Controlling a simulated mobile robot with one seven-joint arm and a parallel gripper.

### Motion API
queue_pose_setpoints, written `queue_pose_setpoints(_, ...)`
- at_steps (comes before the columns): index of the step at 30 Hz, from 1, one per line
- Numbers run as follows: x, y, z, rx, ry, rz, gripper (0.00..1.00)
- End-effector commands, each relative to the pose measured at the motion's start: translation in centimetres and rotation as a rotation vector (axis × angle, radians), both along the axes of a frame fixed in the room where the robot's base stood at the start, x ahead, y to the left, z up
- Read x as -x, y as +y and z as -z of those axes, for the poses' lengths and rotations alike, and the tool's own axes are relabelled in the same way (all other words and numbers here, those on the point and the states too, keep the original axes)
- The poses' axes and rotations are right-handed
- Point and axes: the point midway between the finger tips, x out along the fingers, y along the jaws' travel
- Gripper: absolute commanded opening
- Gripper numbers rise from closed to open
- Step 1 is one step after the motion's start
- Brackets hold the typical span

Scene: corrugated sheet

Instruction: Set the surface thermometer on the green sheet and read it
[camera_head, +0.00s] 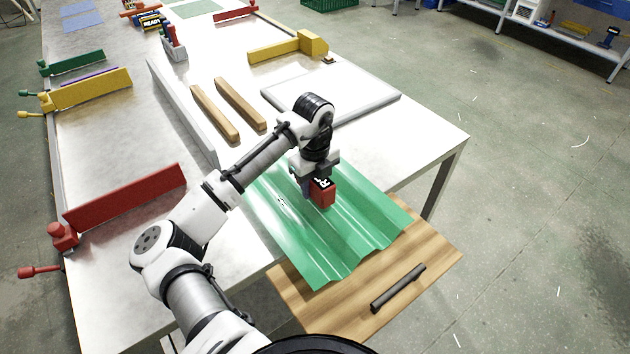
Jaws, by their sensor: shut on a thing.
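The green corrugated sheet (295,240) lies at the near right end of the white table, its near part over a wooden board. My gripper (316,182) points down over the sheet's middle. It is shut on a small red block-shaped thing with white marks, which looks like the surface thermometer (323,194). I cannot tell whether the thermometer touches the sheet or hangs just above it. The marks are too small to read. My gripper and wrist hide part of the thermometer and the sheet behind it.
A dark bar (398,288) lies on the wooden board (440,256). Two wooden strips (240,103) and a grey-edged panel (370,92) lie behind the sheet. Red (125,198) and yellow (92,90) clamp-like fixtures line the left edge. A long white bar (180,108) lies between.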

Motion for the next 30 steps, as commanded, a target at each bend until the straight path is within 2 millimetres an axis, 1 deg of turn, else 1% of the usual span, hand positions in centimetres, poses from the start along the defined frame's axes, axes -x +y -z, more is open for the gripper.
queue_pose_setpoints(1, -0.01, 0.01, 0.39, 0.001, -0.001, 0.000, 0.08)
queue_pose_setpoints(6, -0.02, 0.01, 0.77, -0.001, -0.001, 0.000, 0.08)
queue_pose_setpoints(19, -0.01, 0.01, 0.81, -0.001, -0.001, 0.000, 0.08)
queue_pose_setpoints(28, -0.01, -0.02, 1.23, 0.001, -0.001, 0.001, 0.08)
queue_pose_setpoints(29, -0.01, -0.01, 1.16, 0.001, -0.001, 0.000, 0.42)
queue_pose_setpoints(30, -0.02, 0.00, 1.15, 0.000, -0.001, 0.000, 0.47)
